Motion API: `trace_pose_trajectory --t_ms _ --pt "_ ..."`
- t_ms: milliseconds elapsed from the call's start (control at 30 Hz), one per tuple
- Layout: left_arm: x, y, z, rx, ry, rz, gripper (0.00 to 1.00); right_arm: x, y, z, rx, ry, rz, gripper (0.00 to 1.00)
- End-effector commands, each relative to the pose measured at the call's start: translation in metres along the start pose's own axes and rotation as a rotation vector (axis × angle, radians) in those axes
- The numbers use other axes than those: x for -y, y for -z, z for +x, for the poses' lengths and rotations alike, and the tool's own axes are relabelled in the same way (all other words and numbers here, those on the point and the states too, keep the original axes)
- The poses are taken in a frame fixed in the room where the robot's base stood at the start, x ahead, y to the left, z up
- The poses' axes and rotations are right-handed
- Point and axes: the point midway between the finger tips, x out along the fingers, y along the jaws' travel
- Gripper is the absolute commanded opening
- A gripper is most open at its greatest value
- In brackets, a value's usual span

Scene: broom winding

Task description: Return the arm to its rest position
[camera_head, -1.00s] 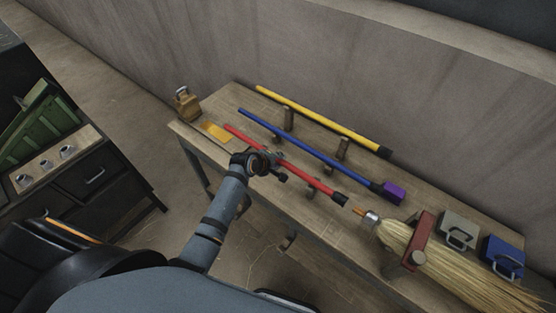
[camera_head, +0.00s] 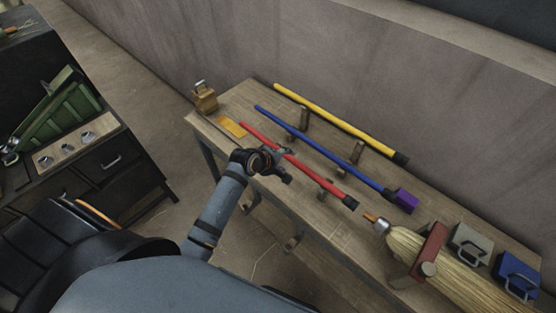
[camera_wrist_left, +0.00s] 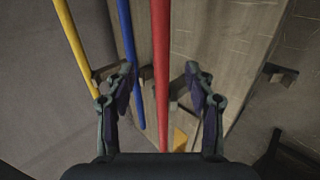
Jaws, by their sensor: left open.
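My left arm reaches from the lower left in the head view. My left gripper (camera_head: 284,166) is open over the red handle (camera_head: 320,178), near its middle. In the left wrist view the open fingers (camera_wrist_left: 161,75) stand on both sides of the red handle (camera_wrist_left: 160,40) with gaps, holding nothing. The height above the handle is hard to tell. The blue handle (camera_head: 315,140) with a purple end and the yellow handle (camera_head: 335,120) lie behind it on the same supports. A straw broom head (camera_head: 450,275) lies at the lower right. My right gripper is not in view.
The wooden workbench (camera_head: 232,100) stands along a concrete wall. A red clamp (camera_head: 430,248), a grey block (camera_head: 471,242) and a blue block (camera_head: 517,274) are at its right end. A dark cabinet (camera_head: 90,165) with a green crate stands left; bare floor lies between.

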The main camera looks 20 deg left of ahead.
Motion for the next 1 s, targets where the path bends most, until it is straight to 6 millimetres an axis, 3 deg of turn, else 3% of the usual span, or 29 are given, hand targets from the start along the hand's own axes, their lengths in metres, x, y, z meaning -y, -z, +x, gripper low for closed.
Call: trace_pose_trajectory --t_ms 100,300,767,867,1000 --pt "0.000 0.001 -0.029 -0.002 -0.001 0.004 0.54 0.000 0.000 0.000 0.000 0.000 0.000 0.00" --pt "0.000 0.000 -0.057 -0.001 0.000 0.002 0.54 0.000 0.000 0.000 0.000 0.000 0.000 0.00" --pt "0.002 -0.001 -0.063 0.000 0.005 0.016 0.54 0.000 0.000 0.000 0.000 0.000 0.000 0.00" --pt "0.018 -0.007 -0.072 -0.006 0.056 0.158 0.54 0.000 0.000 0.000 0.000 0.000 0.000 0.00" --pt "0.056 -0.016 -0.099 0.000 0.194 0.519 0.54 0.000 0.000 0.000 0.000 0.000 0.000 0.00"
